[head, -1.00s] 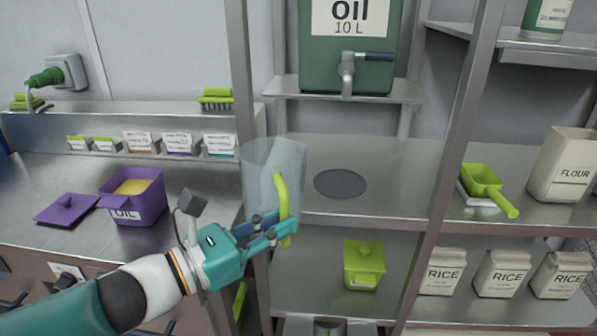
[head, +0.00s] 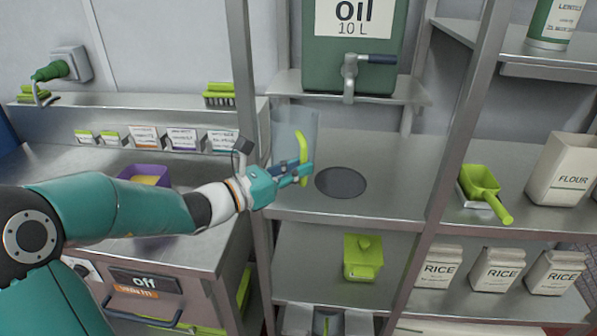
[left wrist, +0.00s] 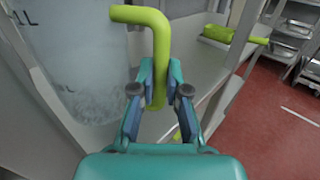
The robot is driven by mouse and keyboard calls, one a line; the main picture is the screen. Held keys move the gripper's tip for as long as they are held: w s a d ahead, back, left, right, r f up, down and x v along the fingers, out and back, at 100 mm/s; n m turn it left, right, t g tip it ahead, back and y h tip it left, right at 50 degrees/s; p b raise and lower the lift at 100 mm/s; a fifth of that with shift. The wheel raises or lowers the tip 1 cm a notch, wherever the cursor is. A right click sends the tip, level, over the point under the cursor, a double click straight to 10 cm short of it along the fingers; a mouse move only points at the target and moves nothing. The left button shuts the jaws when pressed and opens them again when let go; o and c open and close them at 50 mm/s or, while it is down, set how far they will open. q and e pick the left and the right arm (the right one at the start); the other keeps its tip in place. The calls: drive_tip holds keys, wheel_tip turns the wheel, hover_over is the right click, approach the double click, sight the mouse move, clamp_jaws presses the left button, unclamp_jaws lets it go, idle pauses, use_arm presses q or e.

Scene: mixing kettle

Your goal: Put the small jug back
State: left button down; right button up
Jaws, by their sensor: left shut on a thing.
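The small jug (head: 291,128) is clear with a yellow-green handle. My left gripper (head: 304,172) is shut on the handle and holds the jug upright at the left end of the middle shelf, beside the metal post. In the left wrist view the fingers (left wrist: 159,92) close around the handle (left wrist: 158,50), and the jug's clear wall (left wrist: 75,60) with printed marks is at the left. I cannot tell whether the jug's base touches the shelf. A dark round mat (head: 341,182) lies on the shelf just right of the jug. My right gripper is not in view.
A green oil tank (head: 350,60) with a tap (head: 349,75) stands above the mat. A lime lidded container (head: 362,257) sits on the shelf below. A purple tub (head: 146,174) is on the left counter, partly behind my arm. A green scoop (head: 484,190) lies to the right.

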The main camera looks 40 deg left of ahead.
sight(299, 181)
use_arm(q)
drive_tip(key=w+f, duration=0.1)
drive_tip(key=a+f, duration=0.1)
drive_tip(key=shift+w+f, duration=0.35)
drive_tip(key=shift+f, duration=0.35)
drive_tip(key=c, duration=1.2)
unclamp_jaws()
drive_tip(key=shift+f, duration=0.1)
